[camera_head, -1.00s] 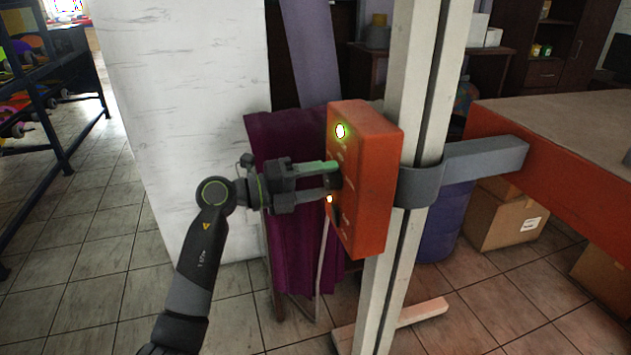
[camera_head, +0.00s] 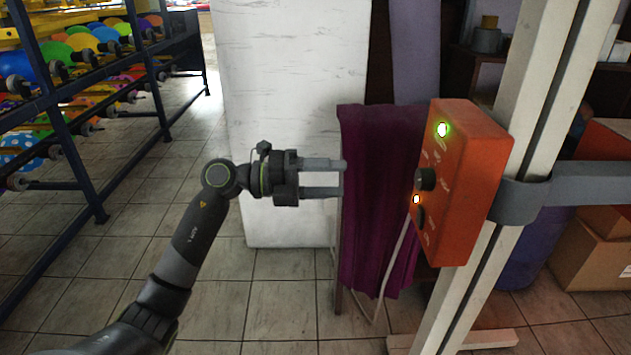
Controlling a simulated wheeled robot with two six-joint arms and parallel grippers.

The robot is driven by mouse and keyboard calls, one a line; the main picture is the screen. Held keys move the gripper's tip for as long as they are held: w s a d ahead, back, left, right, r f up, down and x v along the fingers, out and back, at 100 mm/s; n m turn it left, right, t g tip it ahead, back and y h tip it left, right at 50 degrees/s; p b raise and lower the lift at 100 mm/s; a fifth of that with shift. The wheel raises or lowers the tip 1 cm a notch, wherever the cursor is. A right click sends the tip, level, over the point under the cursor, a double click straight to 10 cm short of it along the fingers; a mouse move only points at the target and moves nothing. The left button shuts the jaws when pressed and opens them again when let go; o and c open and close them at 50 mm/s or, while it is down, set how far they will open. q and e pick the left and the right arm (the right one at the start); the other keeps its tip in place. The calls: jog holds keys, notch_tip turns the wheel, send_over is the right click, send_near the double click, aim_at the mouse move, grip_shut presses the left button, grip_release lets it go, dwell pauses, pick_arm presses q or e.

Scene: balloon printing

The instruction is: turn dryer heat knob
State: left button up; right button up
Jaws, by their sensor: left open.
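The orange control box (camera_head: 468,190) is fixed to a pale upright post at the right. The dark round knob (camera_head: 426,180) sits on its left-facing panel, between a lit green lamp (camera_head: 442,130) above and a small lit amber lamp (camera_head: 417,199) below. Another dark knob, partly seen, is lower on the panel. My left gripper (camera_head: 343,179) is open and empty, its two fingers pointing right toward the box. It is apart from the knob, with a clear gap. My right gripper is not in view.
A purple cloth (camera_head: 378,230) hangs behind the gap between gripper and box. A white panel (camera_head: 285,80) stands behind my left gripper. A dark rack (camera_head: 75,130) with colourful balloons is at the left. Cardboard boxes (camera_head: 598,255) lie at the right. Tiled floor is open between.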

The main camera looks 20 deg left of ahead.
pick_arm(q)
jog(key=shift+v, duration=1.2)
